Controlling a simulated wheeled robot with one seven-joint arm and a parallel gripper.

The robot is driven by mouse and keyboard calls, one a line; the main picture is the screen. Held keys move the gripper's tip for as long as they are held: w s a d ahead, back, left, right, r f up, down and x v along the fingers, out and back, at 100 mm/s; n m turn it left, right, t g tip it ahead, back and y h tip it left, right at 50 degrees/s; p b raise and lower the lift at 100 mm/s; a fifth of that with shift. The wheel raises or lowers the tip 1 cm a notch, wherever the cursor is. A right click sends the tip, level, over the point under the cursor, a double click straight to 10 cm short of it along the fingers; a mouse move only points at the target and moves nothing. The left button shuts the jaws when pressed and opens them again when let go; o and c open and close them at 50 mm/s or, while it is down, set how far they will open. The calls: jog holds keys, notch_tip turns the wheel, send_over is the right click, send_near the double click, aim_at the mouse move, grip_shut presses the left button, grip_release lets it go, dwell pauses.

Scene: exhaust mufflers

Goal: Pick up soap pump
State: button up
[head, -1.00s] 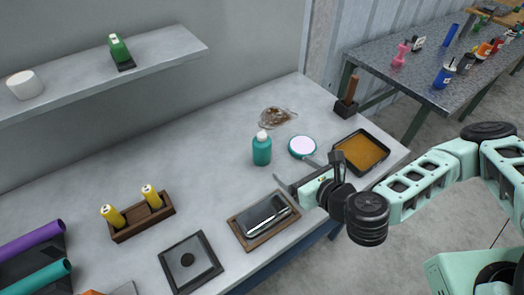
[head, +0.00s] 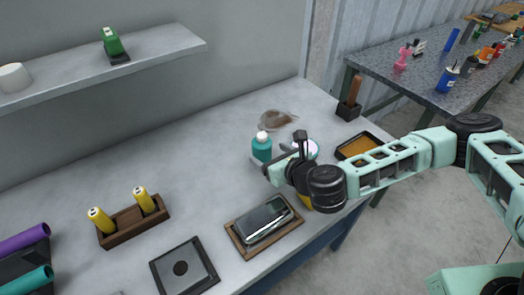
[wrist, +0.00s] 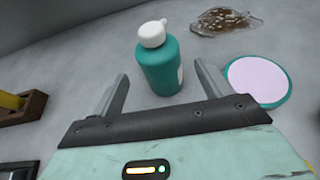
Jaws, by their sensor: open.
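The soap pump is a teal bottle with a white top (head: 262,150), standing upright on the grey counter. In the wrist view the soap pump (wrist: 161,65) stands just ahead of my gripper, roughly between the lines of its two fingers. My gripper (wrist: 160,85) is open and empty, with one finger on each side of the bottle's lower part as seen there. In the head view my gripper (head: 268,168) is close to the bottle's front and partly hides its base. I cannot tell whether any finger touches it.
A round teal-rimmed pink disc (wrist: 258,81) lies right of the bottle. A brown crumpled patch (wrist: 226,21) lies behind it. A framed dark device (head: 264,222) and a wooden holder with yellow cylinders (head: 134,220) lie left. A tray (head: 362,148) is at right.

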aim_at(267, 151)
jog(key=x, duration=0.1)
jog(key=p+x, duration=0.1)
jog(key=x, duration=0.2)
jog(key=shift+w+a+r+p, duration=0.1)
jog(key=shift+w+r+p, duration=0.05)
jog(key=shift+r+p, duration=0.2)
jog(key=shift+w+a+f, duration=0.2)
jog(key=shift+w+f, duration=0.2)
jog(key=c, duration=1.2)
jog(key=shift+c, duration=0.2)
jog(key=shift+r, duration=0.1)
